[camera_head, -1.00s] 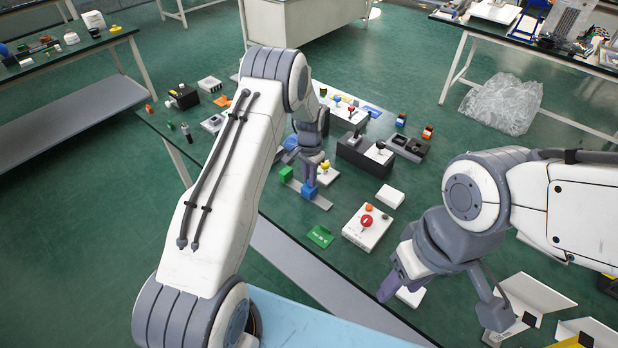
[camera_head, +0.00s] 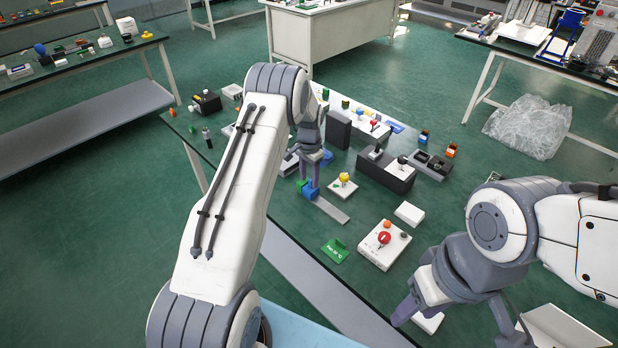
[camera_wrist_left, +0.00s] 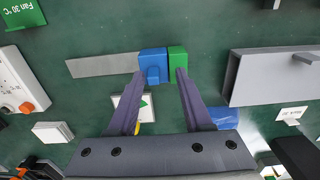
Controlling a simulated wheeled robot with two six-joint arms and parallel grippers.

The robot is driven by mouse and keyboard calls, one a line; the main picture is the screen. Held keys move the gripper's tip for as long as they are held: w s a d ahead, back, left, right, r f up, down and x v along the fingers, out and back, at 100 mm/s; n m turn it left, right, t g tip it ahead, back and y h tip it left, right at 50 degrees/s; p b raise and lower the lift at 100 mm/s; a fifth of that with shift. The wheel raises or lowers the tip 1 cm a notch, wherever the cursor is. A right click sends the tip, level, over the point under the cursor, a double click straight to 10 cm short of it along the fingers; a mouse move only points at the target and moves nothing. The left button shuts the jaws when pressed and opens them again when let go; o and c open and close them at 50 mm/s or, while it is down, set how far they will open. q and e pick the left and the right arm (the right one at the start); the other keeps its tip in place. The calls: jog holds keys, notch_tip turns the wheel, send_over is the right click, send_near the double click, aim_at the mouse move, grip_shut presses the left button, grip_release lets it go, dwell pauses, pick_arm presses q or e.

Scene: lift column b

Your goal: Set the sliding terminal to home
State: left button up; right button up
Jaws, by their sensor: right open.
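The sliding terminal is a grey rail (camera_head: 332,210) with a blue slider block (camera_head: 309,192) and a green end block (camera_head: 301,184). In the left wrist view the blue block (camera_wrist_left: 152,62) sits directly beside the green block (camera_wrist_left: 177,58), with no clear gap. The bare rail (camera_wrist_left: 100,65) runs left from it. My left gripper (camera_wrist_left: 160,73) is open; one fingertip is by the blue block's left edge, the other by the green block. In the head view it (camera_head: 311,180) is over the blocks. My right gripper (camera_head: 453,326) is open, away from the rail.
A white box with a red knob (camera_head: 384,245), a green card (camera_head: 335,251) and a white block (camera_head: 409,213) lie nearby. A yellow-topped device (camera_head: 343,185) stands close beside the rail. A grey box (camera_wrist_left: 275,77) is right of the blocks in the wrist view.

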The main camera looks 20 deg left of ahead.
aim_at(310, 179)
pick_arm(q)
jog(key=shift+d, duration=0.15)
jog(key=shift+r, duration=0.35)
notch_tip(310, 179, up, 10)
jog(key=b, duration=0.2)
jog(key=shift+f, duration=0.15)
